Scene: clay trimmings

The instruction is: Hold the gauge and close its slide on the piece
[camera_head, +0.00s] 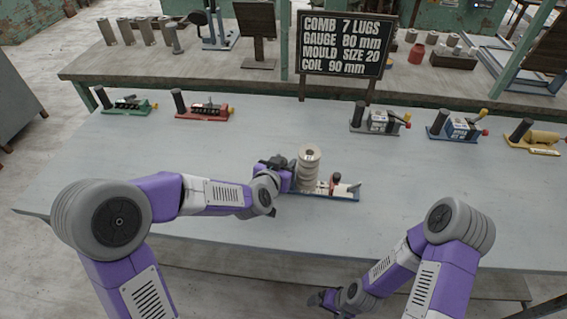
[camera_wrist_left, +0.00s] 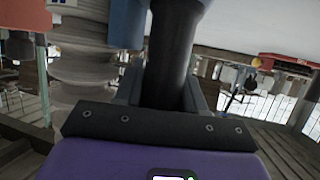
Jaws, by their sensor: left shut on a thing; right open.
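The gauge (camera_head: 345,197) is a low tool with a dark blue base, a pale block and a red and black knob, lying near the middle of the table. My left gripper (camera_head: 280,172) is shut on its upright black handle, which fills the middle of the left wrist view (camera_wrist_left: 172,60). The piece (camera_head: 309,172) is a ribbed, pale grey stack, upright beside the handle, close to my gripper; it also shows in the left wrist view (camera_wrist_left: 85,55). Whether the slide touches it cannot be told. My right gripper (camera_head: 322,299) is open and empty, low before the table's front edge.
Similar tools stand along the back of the table (camera_head: 240,150): green (camera_head: 130,106), red (camera_head: 205,112), grey (camera_head: 380,122), blue (camera_head: 458,128) and yellow (camera_head: 537,136). A black sign (camera_head: 344,43) reads "GAUGE 80 mm". The table right of the gauge is clear.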

